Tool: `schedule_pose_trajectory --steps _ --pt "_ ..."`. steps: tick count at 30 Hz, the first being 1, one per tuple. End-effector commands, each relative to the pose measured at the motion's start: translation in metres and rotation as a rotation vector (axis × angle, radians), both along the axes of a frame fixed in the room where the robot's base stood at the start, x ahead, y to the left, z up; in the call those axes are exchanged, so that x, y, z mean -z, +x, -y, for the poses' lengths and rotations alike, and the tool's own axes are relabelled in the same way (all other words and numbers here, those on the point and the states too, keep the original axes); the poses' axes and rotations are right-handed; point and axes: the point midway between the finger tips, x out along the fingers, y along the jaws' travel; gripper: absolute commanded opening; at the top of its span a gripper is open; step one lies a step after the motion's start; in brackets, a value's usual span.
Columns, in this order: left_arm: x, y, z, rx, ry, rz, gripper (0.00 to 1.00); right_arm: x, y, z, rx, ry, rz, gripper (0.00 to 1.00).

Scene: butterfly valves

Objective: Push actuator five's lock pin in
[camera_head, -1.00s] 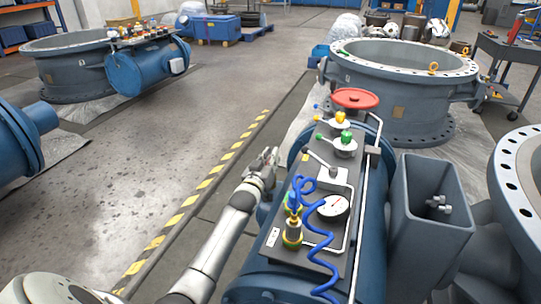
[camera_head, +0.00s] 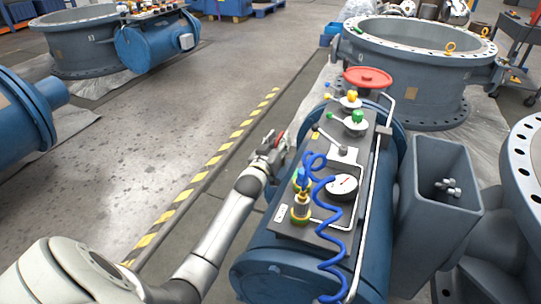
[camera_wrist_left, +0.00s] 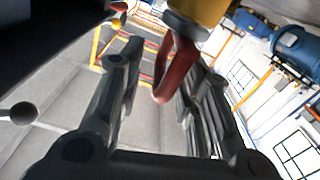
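The near blue actuator (camera_head: 271,268) lies on the floor with a dark panel (camera_head: 322,238) on top. I cannot read whether it is number five. My left gripper (camera_head: 272,146) is at the panel's left side, with a small red piece (camera_head: 280,139) at its fingers. In the left wrist view a red loop (camera_wrist_left: 176,72) hangs below a yellow part (camera_wrist_left: 203,9), between the spread fingers of my left gripper (camera_wrist_left: 163,72) and close to the right finger. I cannot tell whether they touch. The loop may be the lock pin's handle; no pin shaft shows. My right gripper is out of view.
A grey open box (camera_head: 436,187) stands to the right.

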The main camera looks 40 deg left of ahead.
Motion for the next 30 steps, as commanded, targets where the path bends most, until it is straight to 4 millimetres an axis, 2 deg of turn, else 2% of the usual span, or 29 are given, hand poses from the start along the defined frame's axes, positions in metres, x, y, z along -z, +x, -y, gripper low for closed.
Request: schedule_pose_trajectory --steps 9,15,21,30 --pt "0.002 -0.055 0.015 0.002 -0.003 -0.004 0.32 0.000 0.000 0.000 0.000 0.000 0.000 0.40" --pt "0.002 -0.080 0.021 0.003 -0.004 -0.003 0.32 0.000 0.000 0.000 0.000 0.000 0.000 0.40" --pt "0.002 -0.089 0.024 0.003 -0.004 -0.003 0.32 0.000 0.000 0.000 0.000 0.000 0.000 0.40" --pt "0.001 -0.090 0.024 0.003 -0.003 -0.003 0.32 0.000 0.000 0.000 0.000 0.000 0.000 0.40"
